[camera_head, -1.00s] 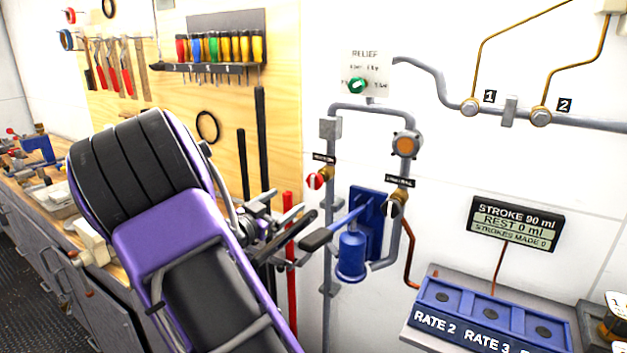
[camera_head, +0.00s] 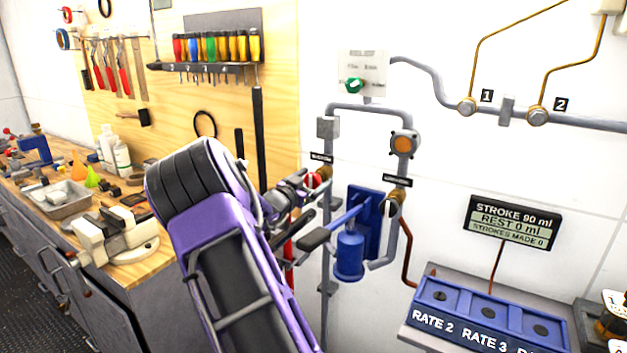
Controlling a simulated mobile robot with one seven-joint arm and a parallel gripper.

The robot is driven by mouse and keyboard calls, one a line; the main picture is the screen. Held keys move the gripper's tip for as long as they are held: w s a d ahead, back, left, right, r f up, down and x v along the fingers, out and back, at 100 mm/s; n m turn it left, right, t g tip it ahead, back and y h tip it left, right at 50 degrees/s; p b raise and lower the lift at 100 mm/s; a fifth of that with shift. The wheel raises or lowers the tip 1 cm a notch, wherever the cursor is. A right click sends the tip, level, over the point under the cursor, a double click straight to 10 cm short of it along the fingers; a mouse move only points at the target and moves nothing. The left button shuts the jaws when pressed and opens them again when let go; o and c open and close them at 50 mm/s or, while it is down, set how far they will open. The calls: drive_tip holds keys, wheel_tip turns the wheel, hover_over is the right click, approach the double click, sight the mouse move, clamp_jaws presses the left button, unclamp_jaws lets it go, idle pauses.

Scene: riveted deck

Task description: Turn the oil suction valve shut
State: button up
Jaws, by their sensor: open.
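The suction valve (camera_head: 313,180) has a red and white knob on the left vertical pipe, with a brass body at its right and a small dark label (camera_head: 321,157) above. The label's text is too blurred to read surely. My gripper (camera_head: 308,198) is open and is right beside the knob, at its lower left. Part of the knob is hidden by it, and I cannot tell whether the fingers touch it. The knob's exact setting is hard to read.
The blue hand pump (camera_head: 350,252) and its lever are just right of and below my gripper. A second valve (camera_head: 396,203) with a dark knob is on the right pipe. The relief panel (camera_head: 362,72) is above. A workbench (camera_head: 150,275) with a vise stands at left.

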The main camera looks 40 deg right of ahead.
drive_tip(key=c, duration=1.4)
